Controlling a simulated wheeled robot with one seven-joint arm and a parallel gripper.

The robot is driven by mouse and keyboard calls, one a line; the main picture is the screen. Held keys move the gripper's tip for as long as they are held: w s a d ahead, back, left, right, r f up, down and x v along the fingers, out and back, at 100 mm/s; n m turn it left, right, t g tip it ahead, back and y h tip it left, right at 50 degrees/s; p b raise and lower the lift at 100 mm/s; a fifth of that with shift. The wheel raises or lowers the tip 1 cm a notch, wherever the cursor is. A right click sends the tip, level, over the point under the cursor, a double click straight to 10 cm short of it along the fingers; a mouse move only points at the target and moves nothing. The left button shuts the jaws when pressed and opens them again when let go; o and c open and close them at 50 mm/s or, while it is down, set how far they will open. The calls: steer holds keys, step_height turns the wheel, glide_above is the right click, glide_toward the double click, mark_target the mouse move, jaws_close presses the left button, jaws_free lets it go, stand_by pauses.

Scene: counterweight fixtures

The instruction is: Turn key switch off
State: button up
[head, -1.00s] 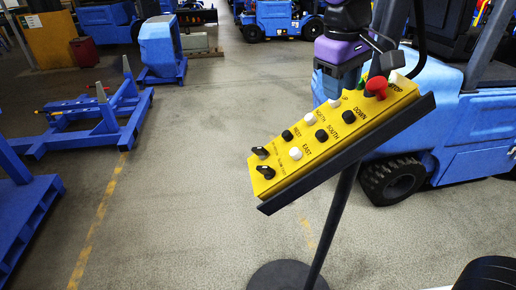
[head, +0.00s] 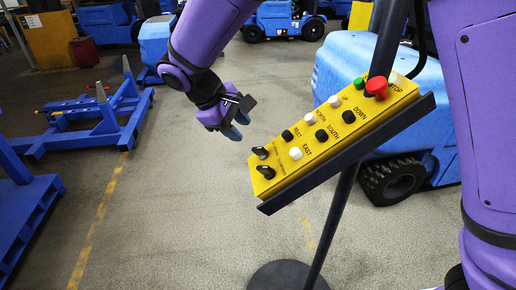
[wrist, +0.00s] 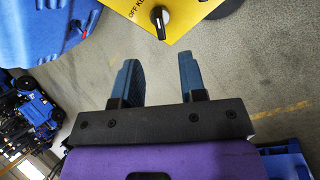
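The yellow control panel (head: 295,173) is tilted on a dark stand, with two black rotary knobs at its lower left end, an upper knob (head: 260,152) and a lower knob (head: 266,172). In the wrist view one black knob (wrist: 160,18) with a white pointer line sits beside a label starting "OFF KE", which fits the key switch. I cannot tell for sure which of the two knobs it is. My gripper (head: 238,128) is left of and above the panel's lower end, apart from it. In the wrist view my gripper (wrist: 160,72) is open and empty, below the knob.
Black and white push buttons, a green button (head: 360,84) and a red stop button (head: 376,88) run up the panel. A blue forklift (head: 400,130) stands behind it. A blue frame (head: 90,115) is at left.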

mark_target(257, 148)
steer(key=x, duration=0.9)
steer(key=shift+d+f, duration=0.15)
jaws_close()
